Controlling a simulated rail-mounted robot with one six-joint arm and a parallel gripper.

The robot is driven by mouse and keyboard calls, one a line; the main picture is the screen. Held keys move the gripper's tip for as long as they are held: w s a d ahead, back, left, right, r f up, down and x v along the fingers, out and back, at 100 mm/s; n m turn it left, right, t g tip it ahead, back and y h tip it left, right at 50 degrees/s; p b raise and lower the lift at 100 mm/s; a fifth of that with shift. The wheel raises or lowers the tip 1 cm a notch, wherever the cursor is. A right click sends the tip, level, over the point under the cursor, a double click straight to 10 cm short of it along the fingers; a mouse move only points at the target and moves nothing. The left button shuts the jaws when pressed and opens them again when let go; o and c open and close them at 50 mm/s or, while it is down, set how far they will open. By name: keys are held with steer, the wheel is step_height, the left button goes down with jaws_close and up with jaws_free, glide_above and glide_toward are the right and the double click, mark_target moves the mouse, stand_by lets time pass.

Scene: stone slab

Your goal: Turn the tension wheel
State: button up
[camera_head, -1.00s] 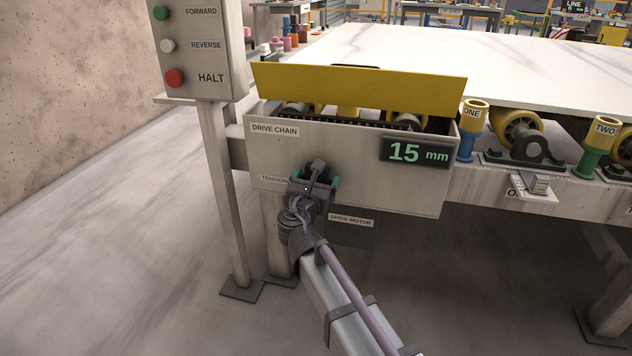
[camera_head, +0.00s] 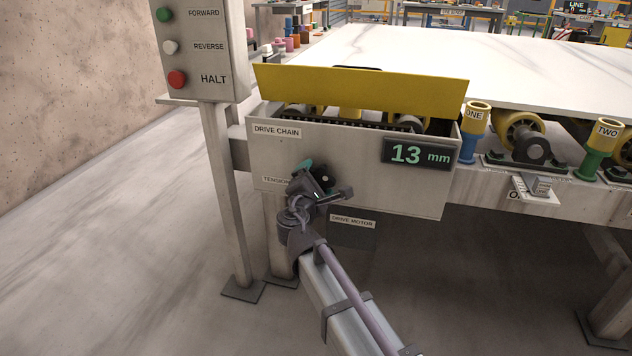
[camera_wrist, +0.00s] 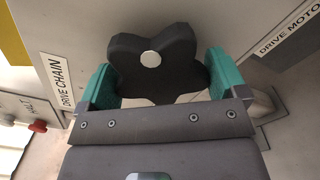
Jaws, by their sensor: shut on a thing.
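The tension wheel (camera_wrist: 155,60) is a dark lobed knob with a pale round centre, seen close in the wrist view. My gripper (camera_wrist: 162,82) has its teal fingers on either side of the wheel and is shut on it. In the head view my gripper (camera_head: 318,172) is at the front of the grey drive chain housing (camera_head: 350,190), rolled at a slant, and hides most of the wheel. The TENSION label (camera_head: 274,180) is partly covered. The display (camera_head: 418,154) on the housing reads 13 mm.
A yellow cover (camera_head: 360,92) stands raised above the housing. A control post with FORWARD, REVERSE and HALT buttons (camera_head: 177,79) stands at the left. The DRIVE MOTOR plate (camera_head: 352,232) is just below my gripper. Blue and green posts (camera_head: 468,140) are to the right.

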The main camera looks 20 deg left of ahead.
steer(key=m, duration=0.5)
steer(key=shift+r+m, duration=0.15)
steer(key=shift+m, duration=0.15)
steer(key=m, duration=0.5)
steer(key=shift+r+p, duration=0.15)
steer(key=shift+p, duration=0.15)
steer(key=o, duration=0.6)
steer(key=shift+s, duration=0.1)
steer(key=s, duration=1)
steer(key=shift+s+d, duration=0.25)
steer(key=shift+s, duration=0.1)
